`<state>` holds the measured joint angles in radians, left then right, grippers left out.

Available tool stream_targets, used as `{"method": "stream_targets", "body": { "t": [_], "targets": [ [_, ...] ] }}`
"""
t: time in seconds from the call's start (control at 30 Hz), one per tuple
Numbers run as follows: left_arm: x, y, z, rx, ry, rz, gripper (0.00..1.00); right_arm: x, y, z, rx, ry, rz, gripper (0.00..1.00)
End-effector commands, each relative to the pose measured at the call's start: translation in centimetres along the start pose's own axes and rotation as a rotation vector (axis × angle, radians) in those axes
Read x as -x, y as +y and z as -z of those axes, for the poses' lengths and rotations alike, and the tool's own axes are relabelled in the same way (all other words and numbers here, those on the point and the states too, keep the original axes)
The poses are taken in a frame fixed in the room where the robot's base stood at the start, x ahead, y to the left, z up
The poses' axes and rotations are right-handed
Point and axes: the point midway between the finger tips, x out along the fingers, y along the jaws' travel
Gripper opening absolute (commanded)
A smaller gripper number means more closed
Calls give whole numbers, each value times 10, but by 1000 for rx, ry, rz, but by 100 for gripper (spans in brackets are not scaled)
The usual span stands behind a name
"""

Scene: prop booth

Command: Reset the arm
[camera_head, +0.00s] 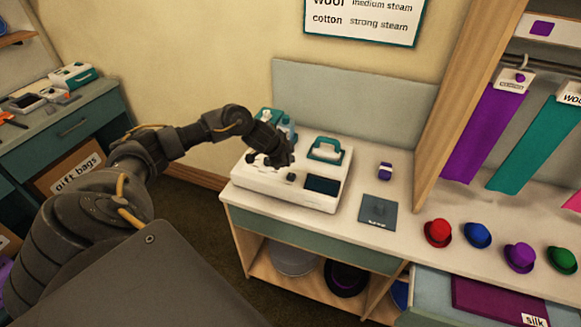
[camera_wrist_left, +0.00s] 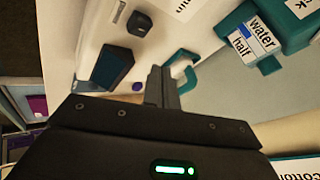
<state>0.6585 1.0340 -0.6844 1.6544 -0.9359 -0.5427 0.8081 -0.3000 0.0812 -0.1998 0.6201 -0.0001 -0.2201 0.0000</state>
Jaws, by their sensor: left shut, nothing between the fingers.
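My left arm reaches in from the left of the head view. My left gripper (camera_head: 284,161) is over the white steam station (camera_head: 285,192) on the counter, near its back left part. In the left wrist view its fingers (camera_wrist_left: 163,85) are together, with nothing between them. A dark screen (camera_head: 322,184) is on the station's front right; it also shows in the wrist view (camera_wrist_left: 112,67). A teal-handled iron (camera_head: 326,150) sits on the station to the right of the gripper. I cannot tell whether the fingertips touch the station. My right gripper is not in view.
A teal container (camera_head: 283,125) stands behind the gripper. A purple-and-white spool-like item (camera_head: 385,171) and a grey pad (camera_head: 378,210) lie on the counter's right. Small hats (camera_head: 438,233) line the front edge at the far right. A wooden upright (camera_head: 470,100) divides the booth.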

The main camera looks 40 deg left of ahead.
Motion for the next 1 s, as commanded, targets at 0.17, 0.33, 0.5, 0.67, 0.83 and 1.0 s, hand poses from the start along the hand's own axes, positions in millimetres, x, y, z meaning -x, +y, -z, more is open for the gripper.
{"method": "stream_targets", "body": {
  "t": [0.17,0.33,0.5,0.67,0.83,1.0],
  "targets": [
    [-1,0,0,0,0,0,0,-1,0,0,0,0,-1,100],
    [-1,0,0,0,0,0,0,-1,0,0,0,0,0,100],
    [-1,1,0,-1,1,-1,0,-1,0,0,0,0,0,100],
    [-15,37,17,-26,39,-8,0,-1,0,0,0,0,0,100],
    [-31,146,58,-23,136,-11,0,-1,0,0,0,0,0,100],
    [-5,248,66,140,137,0,0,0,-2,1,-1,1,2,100]
  ]
}}
